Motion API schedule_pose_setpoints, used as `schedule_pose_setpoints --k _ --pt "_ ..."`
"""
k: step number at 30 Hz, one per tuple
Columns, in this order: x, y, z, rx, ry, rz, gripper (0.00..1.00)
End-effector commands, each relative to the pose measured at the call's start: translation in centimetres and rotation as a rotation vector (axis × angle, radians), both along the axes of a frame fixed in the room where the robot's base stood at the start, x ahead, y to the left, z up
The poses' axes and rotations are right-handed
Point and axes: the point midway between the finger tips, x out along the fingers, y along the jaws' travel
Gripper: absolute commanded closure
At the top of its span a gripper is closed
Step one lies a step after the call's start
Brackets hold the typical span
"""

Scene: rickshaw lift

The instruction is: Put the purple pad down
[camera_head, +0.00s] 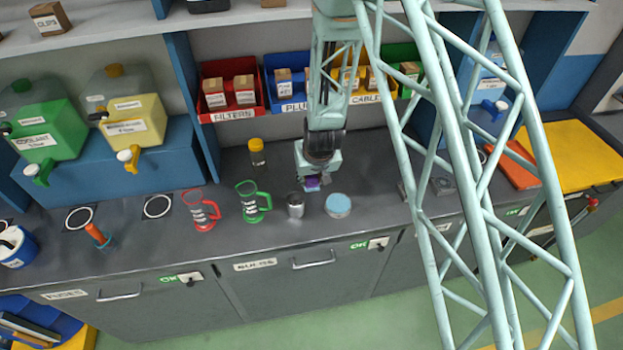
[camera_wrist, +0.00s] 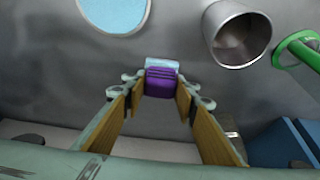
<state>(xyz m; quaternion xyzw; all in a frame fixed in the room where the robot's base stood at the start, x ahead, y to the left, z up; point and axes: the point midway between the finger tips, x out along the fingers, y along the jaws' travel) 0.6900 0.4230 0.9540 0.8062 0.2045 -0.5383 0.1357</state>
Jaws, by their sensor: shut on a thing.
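The purple pad (camera_wrist: 161,84) is between the fingertips of my gripper (camera_wrist: 160,92) in the wrist view, with a pale blue strip along its far edge. In the head view the pad (camera_head: 312,184) shows as a small purple patch under my gripper (camera_head: 311,179). My gripper is shut on it and points down at the grey counter (camera_head: 375,175), behind the metal cup and the blue disc. I cannot tell whether the pad's underside touches the counter.
A metal cup (camera_head: 295,204) and a light blue round disc (camera_head: 338,205) stand close in front. Labelled bins (camera_head: 232,116) line the back. Bare counter lies right of my gripper.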

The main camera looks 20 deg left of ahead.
Motion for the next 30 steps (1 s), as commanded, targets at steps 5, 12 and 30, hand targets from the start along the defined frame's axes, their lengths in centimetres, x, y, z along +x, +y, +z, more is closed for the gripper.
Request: schedule_pose_setpoints --k 5,12,30 --pt "-0.01 0.00 -0.17 0.000 0.000 0.000 0.83" --pt "-0.02 -0.01 -0.30 0.000 0.000 0.000 0.64" --pt "-0.01 -0.01 0.08 0.000 0.000 0.000 0.60"
